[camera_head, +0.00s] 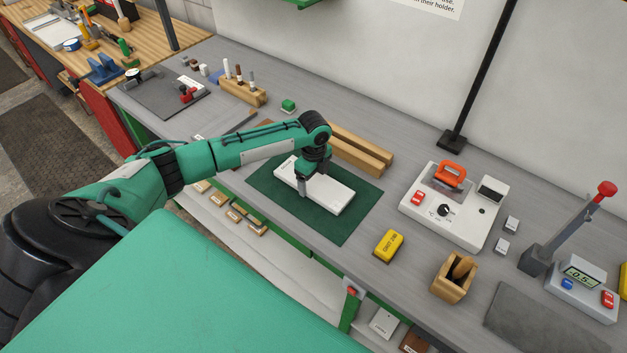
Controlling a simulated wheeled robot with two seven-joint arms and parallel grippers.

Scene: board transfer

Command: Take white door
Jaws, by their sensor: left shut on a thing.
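The white door (331,197) is a flat white panel lying on, or just above, the dark green mat (345,229). I cannot tell whether it touches the mat. My left gripper (304,187) points down at the panel's near-left part and is shut on it. The fingers hide part of the panel, and its far-left end is partly behind the wrist. My right gripper is not in view.
Wooden rails (358,151) lie behind the mat. A yellow block (388,245) and a wooden box (452,278) stand to the right. A white device (423,213) and a red-knobbed lever (575,230) are further right. A pen holder (243,91) stands back left.

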